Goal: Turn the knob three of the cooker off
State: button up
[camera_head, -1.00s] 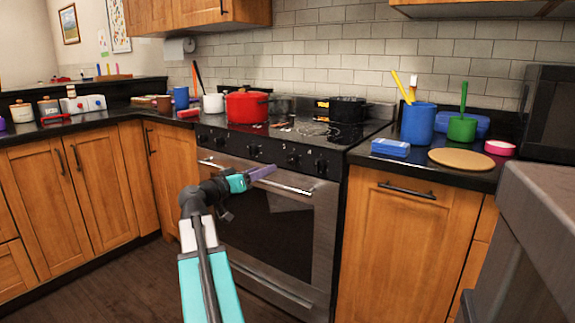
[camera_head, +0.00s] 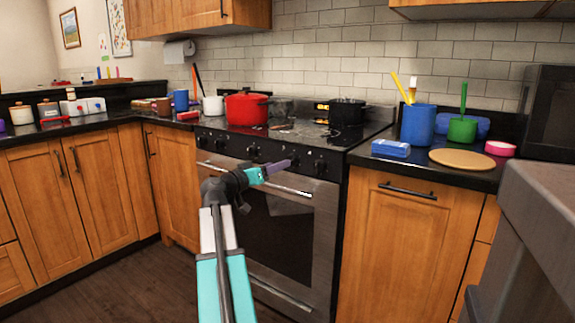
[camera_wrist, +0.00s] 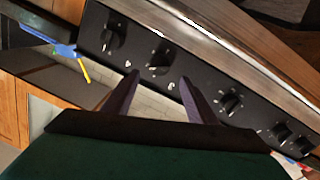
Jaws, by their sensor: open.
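The cooker (camera_head: 330,140) stands between the counters, with a row of several black knobs on its front panel. The middle knob (camera_head: 254,151) shows left of my fingers in the head view; in the wrist view it (camera_wrist: 230,101) is right of both fingers, its grip turned differently from the knobs to its left. My gripper (camera_head: 286,164) is open and empty in front of the panel. In the wrist view its purple fingers (camera_wrist: 160,77) point at the neighbouring knob (camera_wrist: 161,58), one fingertip toward each side of it. Contact cannot be told.
The oven door handle (camera_head: 290,189) runs just below the panel. A red pot (camera_head: 246,108) and a black pot (camera_head: 347,111) stand on the hob. A blue cup (camera_head: 418,126) and a round board (camera_head: 472,159) are on the right counter. The floor (camera_head: 135,285) at left is clear.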

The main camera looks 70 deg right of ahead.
jog(key=b+x, duration=0.1)
jog(key=x, duration=0.5)
jog(key=shift+d, duration=0.35)
jog(key=shift+s, duration=0.15)
jog(key=c, duration=0.9)
jog(key=shift+d, duration=0.15)
jog(key=shift+c, duration=0.7)
